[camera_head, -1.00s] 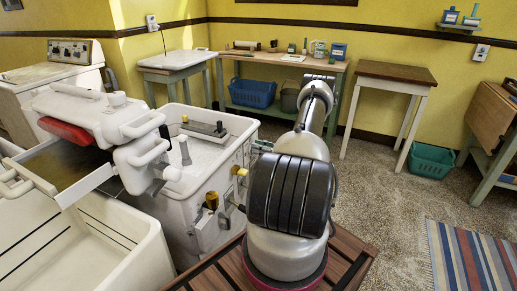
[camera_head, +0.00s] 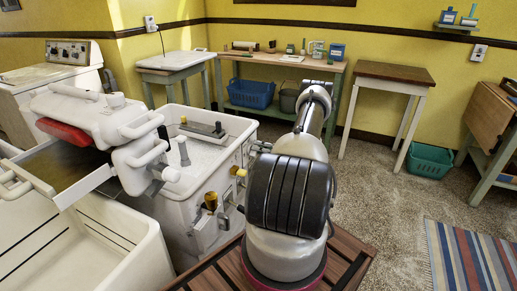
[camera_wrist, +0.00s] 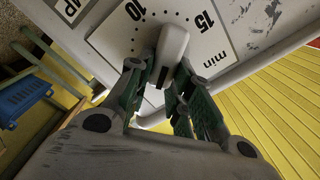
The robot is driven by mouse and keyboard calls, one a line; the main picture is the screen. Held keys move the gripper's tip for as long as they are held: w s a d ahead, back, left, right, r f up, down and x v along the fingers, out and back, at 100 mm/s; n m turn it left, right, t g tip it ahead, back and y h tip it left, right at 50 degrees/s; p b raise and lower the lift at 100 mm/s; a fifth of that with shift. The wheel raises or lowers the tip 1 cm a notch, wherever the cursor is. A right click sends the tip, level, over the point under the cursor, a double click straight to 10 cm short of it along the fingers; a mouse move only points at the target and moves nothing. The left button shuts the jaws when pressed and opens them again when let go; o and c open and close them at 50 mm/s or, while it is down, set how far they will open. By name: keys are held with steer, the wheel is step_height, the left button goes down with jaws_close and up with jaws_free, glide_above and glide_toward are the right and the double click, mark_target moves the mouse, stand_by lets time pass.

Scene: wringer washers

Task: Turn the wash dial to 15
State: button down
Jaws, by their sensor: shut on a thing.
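In the wrist view a pale, bar-shaped wash dial knob (camera_wrist: 171,48) stands on a white dial plate (camera_wrist: 106,40) with black marks. The numeral 10 is upper left of the knob and 15 (camera_wrist: 205,20) is to its upper right, with "min" below it. The knob's upper end lies between 10 and 15. My gripper (camera_wrist: 163,88) has its dark green fingers on both sides of the knob, shut on it. In the head view the white washer tub (camera_head: 190,210) is left of my arm.
A white wringer head (camera_head: 95,115) with a red part overhangs the tub. A brass-coloured knob (camera_head: 211,201) sticks out of the tub's front. A workbench (camera_head: 285,67) and a small wooden table (camera_head: 396,72) stand behind. Floor at the right is open, with a striped rug (camera_head: 475,255).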

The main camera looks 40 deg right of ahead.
mark_target(249, 153)
steer(key=a+n, duration=0.1)
steer(key=n, duration=0.8)
steer(key=s+a+f+n, duration=0.1)
steer(key=n, duration=0.9)
steer(key=a+n, duration=0.1)
steer(key=n, duration=0.8)
steer(key=shift+s+a+f+n, duration=0.25)
steer(key=shift+s+a+n, duration=0.1)
steer(key=shift+a+n, duration=0.05)
stand_by(1.0)
stand_by(0.4)
steer(key=c, duration=1.3)
jaws_free()
steer(key=shift+r, duration=0.1)
